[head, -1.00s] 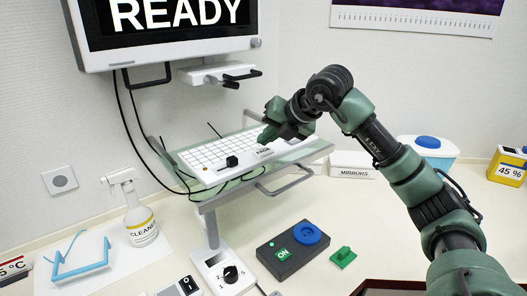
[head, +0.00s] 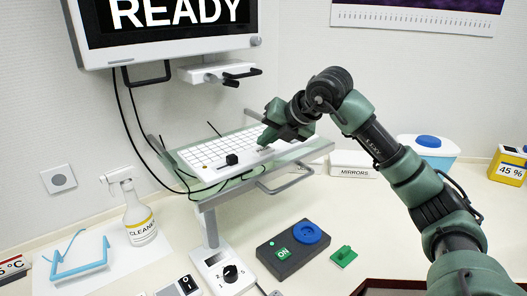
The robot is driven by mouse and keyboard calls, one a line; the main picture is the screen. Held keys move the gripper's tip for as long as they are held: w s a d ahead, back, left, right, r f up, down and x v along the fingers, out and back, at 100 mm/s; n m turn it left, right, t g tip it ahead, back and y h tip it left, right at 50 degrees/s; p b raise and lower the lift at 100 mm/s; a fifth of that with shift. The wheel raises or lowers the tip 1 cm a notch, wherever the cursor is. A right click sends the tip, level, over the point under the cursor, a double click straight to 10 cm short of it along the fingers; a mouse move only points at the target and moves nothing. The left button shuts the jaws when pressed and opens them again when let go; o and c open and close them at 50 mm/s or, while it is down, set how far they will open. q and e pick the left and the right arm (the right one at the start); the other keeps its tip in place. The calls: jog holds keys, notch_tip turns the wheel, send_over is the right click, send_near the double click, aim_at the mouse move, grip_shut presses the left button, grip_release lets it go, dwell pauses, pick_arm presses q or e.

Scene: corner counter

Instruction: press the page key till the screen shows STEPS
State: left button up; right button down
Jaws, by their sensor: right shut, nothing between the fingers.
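The screen (head: 172,38) at the upper left reads READY in white letters on black. Below it, a white keyboard (head: 215,155) with a grid of keys lies on a glass-topped tray. My right gripper (head: 264,143) is shut and empty, with its tip down at the right end of the keyboard, close to a pale key there. I cannot tell whether the tip touches the key, and the lettering near it is too small to read. My left gripper is not in view.
A grey box (head: 291,249) with a blue knob and a green ON label sits on the counter, beside a green block (head: 343,256). A spray bottle (head: 137,212) stands at the left. Black cables hang beside the tray.

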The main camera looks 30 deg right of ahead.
aim_at(266, 151)
jog(key=shift+f+b, duration=0.4)
jog(key=shift+f, duration=0.05)
dwell(0.6)
jog(key=shift+r, duration=0.15)
jog(key=shift+r+p, duration=0.75)
jog(key=shift+r, duration=0.1)
notch_tip(266, 151, up, 5)
jog(key=p, duration=0.4)
dwell(0.4)
dwell(0.5)
